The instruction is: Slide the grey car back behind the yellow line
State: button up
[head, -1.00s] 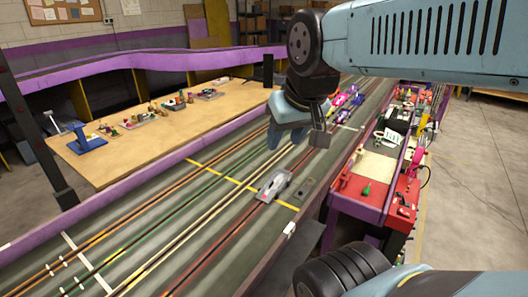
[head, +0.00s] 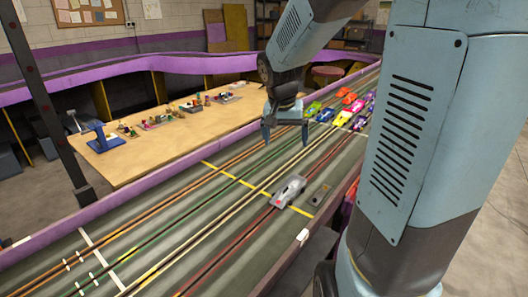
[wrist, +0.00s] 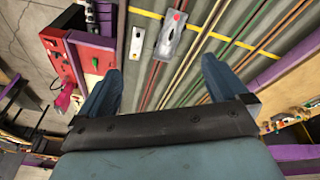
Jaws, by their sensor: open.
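The grey car (head: 289,191) sits on the track at the red-striped lane, straddling the yellow line (head: 230,176). In the wrist view the car (wrist: 171,36) lies beyond my fingertips, roughly between their directions. The yellow line (wrist: 240,42) crosses beneath it there. My gripper (head: 285,142) is open and empty, fingers pointing down above the track, up-picture from the car and apart from it. Its two blue fingers also show spread in the wrist view (wrist: 161,65).
Several colored cars (head: 350,112) stand farther up the track. A wooden table (head: 160,140) with small items is beyond the left purple wall. A red cabinet (wrist: 88,58) shows at left in the wrist view.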

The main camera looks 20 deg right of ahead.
aim_at(294, 184)
jog(key=w+d+f+m+g+y, duration=0.1)
jog(key=w+d+f+m, duration=0.2)
jog(key=w+f, duration=0.4)
jog(key=w+d+f+m+g+y, duration=0.15)
jog(key=w+d+f, duration=0.3)
jog(key=f, duration=0.45)
jog(key=shift+m+t, duration=0.25)
jog(key=shift+m, duration=0.1)
jog(key=f, duration=1.4)
jog(key=shift+w+a, duration=0.1)
jog(key=shift+a, duration=0.3)
jog(key=shift+c, duration=0.4)
jog(key=c, duration=1)
jog(key=o, duration=0.5)
jog(key=shift+c, duration=0.9)
jog(key=shift+w+d, duration=0.55)
jog(key=shift+d, duration=0.3)
jog(key=shift+w+d, duration=0.55)
jog(key=shift+d, duration=0.25)
jog(key=shift+w+d, duration=0.55)
jog(key=shift+d, duration=0.3)
